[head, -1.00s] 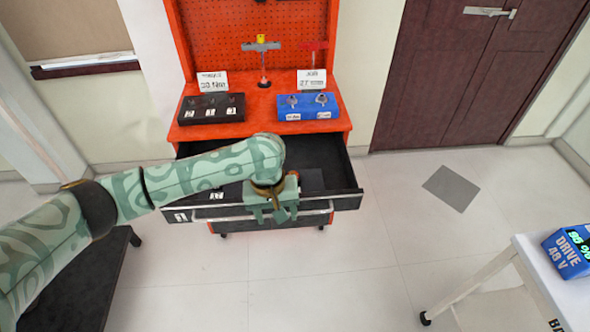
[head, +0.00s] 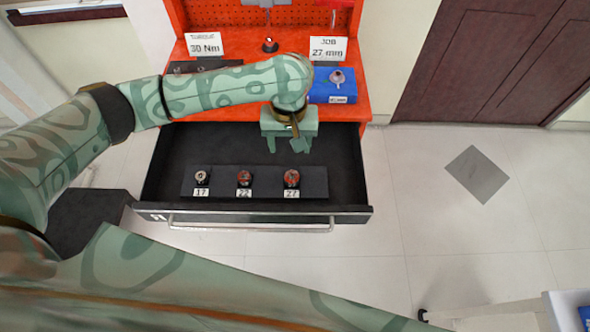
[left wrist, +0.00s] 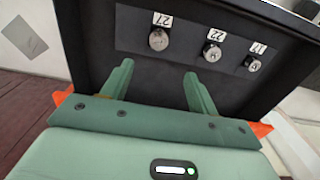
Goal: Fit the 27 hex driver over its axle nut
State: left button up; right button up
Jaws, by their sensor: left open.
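The 27 hex driver (head: 291,178) stands behind its "27" label at the right end of a dark holder in the open drawer. It also shows in the left wrist view (left wrist: 158,39). The 22 driver (head: 244,179) and the 17 driver (head: 201,177) stand to its left in the head view. My left gripper (head: 287,150) is open and empty, above the drawer just behind the 27 driver and apart from it. In the left wrist view its two fingers (left wrist: 158,80) point toward the holder. No axle nut can be made out. My right gripper is not in view.
The open drawer (head: 160,190) has a front wall with a long handle. Above it, the orange bench (head: 357,112) bears a blue block (head: 345,97) and a "27 mm" card (head: 325,49). A dark low table (head: 85,215) stands at the left. The floor at right is mostly clear.

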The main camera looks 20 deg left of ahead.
pick_arm(q)
jog(key=b, duration=0.4)
send_over(291, 174)
jog(key=f, duration=0.8)
jog(key=shift+s+d+f, duration=0.1)
jog(key=shift+s+f, duration=0.25)
jog(key=shift+s, duration=0.05)
jog(key=shift+f+b, duration=0.3)
jog(key=shift+b, duration=0.1)
notch_tip(291, 174, down, 5)
jog(key=b, duration=0.4)
jog(key=shift+w+f, duration=0.1)
jog(key=shift+f, duration=0.05)
jog(key=shift+r, duration=0.2)
jog(key=c, duration=1.1)
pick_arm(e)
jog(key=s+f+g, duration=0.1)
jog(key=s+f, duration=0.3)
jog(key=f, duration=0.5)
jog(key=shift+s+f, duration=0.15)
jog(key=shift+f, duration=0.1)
